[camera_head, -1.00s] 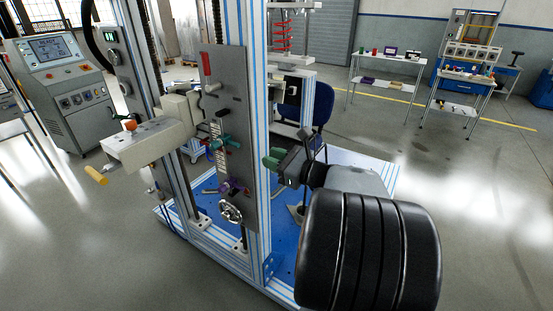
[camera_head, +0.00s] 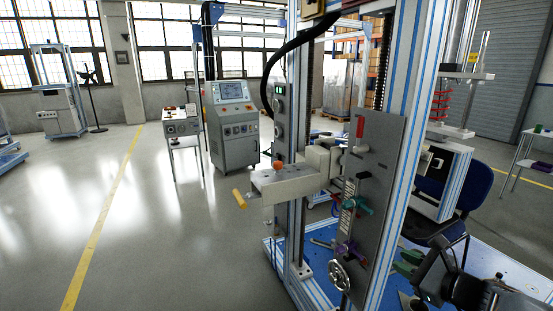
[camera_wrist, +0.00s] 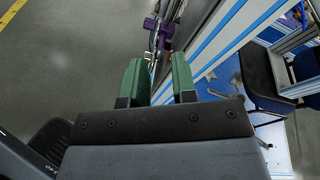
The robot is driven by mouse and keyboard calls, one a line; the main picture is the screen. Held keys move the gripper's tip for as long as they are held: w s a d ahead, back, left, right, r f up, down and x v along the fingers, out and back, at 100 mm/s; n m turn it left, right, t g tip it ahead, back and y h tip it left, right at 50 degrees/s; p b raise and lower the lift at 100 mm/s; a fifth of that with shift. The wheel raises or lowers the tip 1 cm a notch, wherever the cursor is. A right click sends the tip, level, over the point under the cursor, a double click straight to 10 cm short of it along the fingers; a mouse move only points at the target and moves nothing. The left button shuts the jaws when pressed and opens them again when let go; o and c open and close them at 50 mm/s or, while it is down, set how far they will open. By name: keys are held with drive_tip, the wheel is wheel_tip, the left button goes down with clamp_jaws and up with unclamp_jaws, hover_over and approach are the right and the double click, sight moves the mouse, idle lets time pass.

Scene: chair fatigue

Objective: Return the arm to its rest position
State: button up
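My gripper (camera_head: 404,264) shows at the lower right of the head view, beside the test rig's upright plate. In the wrist view its two green fingers (camera_wrist: 158,82) stand apart with a gap between them, and nothing is held. A purple clamp and metal handwheel of the rig lie beyond the fingertips in the wrist view. The rig's plate (camera_head: 373,190) carries a red handle (camera_head: 360,127), a teal knob (camera_head: 357,205) and the handwheel (camera_head: 340,275).
The blue-striped rig frame (camera_head: 405,100) stands close to my arm. A dark blue chair (camera_head: 474,186) is behind it, on the blue base platform. A control console (camera_head: 232,130) stands further back. Open floor (camera_head: 150,220) lies to the left.

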drive_tip(key=s+a+f+n+g+h+p, duration=0.25)
drive_tip(key=s+a+n+g+p, duration=0.65)
drive_tip(key=n, duration=0.5)
drive_tip(key=a+r+n+h+p, duration=0.4)
drive_tip(key=a+r+n+p, duration=0.2)
drive_tip(key=r+n, duration=0.5)
drive_tip(key=shift+a+r+n+g+p, duration=0.2)
drive_tip(key=shift+r+n+g+p, duration=0.1)
drive_tip(key=shift+r+g+p, duration=0.1)
drive_tip(key=shift+o, duration=0.3)
